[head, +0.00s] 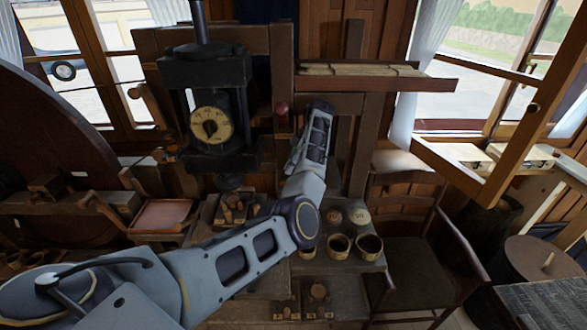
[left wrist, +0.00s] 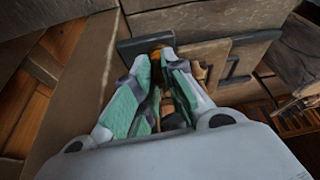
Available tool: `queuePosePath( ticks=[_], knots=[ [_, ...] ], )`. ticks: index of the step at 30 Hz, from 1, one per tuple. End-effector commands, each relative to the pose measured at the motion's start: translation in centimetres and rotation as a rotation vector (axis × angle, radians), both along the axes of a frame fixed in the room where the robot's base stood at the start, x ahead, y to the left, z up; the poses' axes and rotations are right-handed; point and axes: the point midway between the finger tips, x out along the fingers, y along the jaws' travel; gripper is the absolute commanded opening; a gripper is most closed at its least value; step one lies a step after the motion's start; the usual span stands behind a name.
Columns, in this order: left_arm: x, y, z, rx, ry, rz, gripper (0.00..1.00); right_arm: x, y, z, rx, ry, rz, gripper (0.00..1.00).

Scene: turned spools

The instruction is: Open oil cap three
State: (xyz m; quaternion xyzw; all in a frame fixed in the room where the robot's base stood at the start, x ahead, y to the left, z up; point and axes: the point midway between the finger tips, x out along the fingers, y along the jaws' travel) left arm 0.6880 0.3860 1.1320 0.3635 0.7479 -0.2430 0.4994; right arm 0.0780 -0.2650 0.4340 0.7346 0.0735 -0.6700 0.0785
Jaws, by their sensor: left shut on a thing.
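My left arm reaches in from the lower left and bends up at mid picture. My left gripper is mostly hidden behind the arm in the head view; a bit of green shows beside the forearm. In the left wrist view the green-padded fingers of my left gripper (left wrist: 157,60) are closed in on a small orange-brown thing (left wrist: 155,54), beside flat dark wooden pieces (left wrist: 205,56). I cannot tell whether it is oil cap three; no number is readable. Two round lids (head: 359,215) lie behind several open round cups (head: 370,247) on the bench. My right gripper is not in view.
A dark press with a round dial (head: 211,125) stands at back left. A red knob (head: 282,109) is on the post beside it. A chair (head: 420,265) stands right of the bench, and an open window frame (head: 490,165) juts in at the right.

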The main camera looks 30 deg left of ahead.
Motion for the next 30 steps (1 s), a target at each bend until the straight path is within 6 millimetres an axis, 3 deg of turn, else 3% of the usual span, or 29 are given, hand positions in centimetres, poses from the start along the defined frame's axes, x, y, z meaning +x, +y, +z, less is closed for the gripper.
queuePosePath(
  ticks=[7, 8, 13, 30],
  knots=[
    [0.0, -0.1, 0.0, -0.001, 0.0, -0.002, 0.0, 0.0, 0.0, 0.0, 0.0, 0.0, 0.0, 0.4],
    [0.0, -0.1, 0.0, -0.001, 0.0, -0.002, 0.15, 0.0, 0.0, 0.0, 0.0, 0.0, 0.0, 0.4],
    [0.0, 0.0, 0.0, -0.001, -0.001, -0.002, 0.36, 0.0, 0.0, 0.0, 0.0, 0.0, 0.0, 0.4],
    [0.3, -0.4, 1.1, 0.0, -0.001, -0.003, 0.36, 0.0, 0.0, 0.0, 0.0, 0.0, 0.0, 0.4]
  ],
)
